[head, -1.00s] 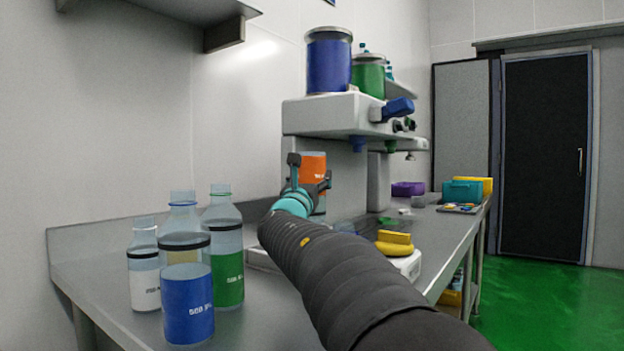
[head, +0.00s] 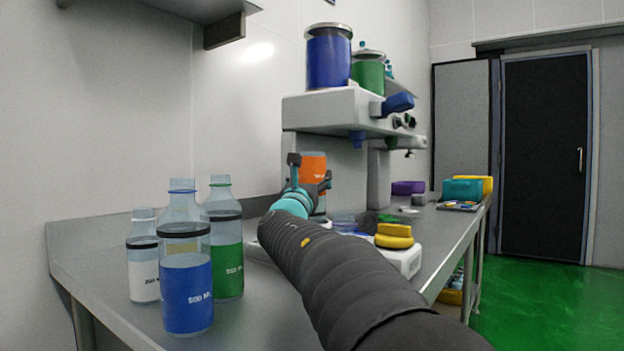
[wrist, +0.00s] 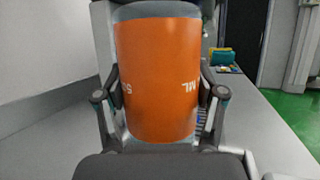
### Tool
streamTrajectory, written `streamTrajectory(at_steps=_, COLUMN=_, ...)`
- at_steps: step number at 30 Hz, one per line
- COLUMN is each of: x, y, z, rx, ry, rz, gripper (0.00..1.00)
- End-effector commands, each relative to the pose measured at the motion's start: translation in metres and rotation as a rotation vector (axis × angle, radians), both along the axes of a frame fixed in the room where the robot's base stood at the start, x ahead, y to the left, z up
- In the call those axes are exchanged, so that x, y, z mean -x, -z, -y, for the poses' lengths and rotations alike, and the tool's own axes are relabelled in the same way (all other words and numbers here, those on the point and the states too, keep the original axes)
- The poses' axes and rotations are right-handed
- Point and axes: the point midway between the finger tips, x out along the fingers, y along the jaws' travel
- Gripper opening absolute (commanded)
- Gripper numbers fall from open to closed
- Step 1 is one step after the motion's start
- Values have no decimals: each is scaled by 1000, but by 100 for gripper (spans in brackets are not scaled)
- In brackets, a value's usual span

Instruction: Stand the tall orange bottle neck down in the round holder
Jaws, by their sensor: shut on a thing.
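The tall orange bottle (head: 312,166) is held in my gripper (head: 308,186) above the counter, beside the machine. Its orange label is at the upper end in the head view, with clear plastic just below it, so it looks neck down. The neck itself is hidden behind my gripper and arm. In the wrist view the orange bottle (wrist: 157,75) fills the middle, close to upright, between the two fingers of my gripper (wrist: 160,105). I cannot make out the round holder; my arm and the bottle may cover it.
A blue bottle (head: 187,295), a green bottle (head: 229,270) and a white bottle (head: 143,267) stand at the counter's left. The machine (head: 345,110) is behind the gripper. A yellow object (head: 394,236) sits right of my arm. Purple (head: 408,187) and teal (head: 462,190) items are farther back.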

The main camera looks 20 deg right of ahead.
Motion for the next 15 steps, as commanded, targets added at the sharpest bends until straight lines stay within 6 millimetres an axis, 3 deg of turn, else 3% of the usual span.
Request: streamTrajectory(at_steps=15, x=0, y=24, z=0, rx=0, ry=0, rz=0, gripper=38)
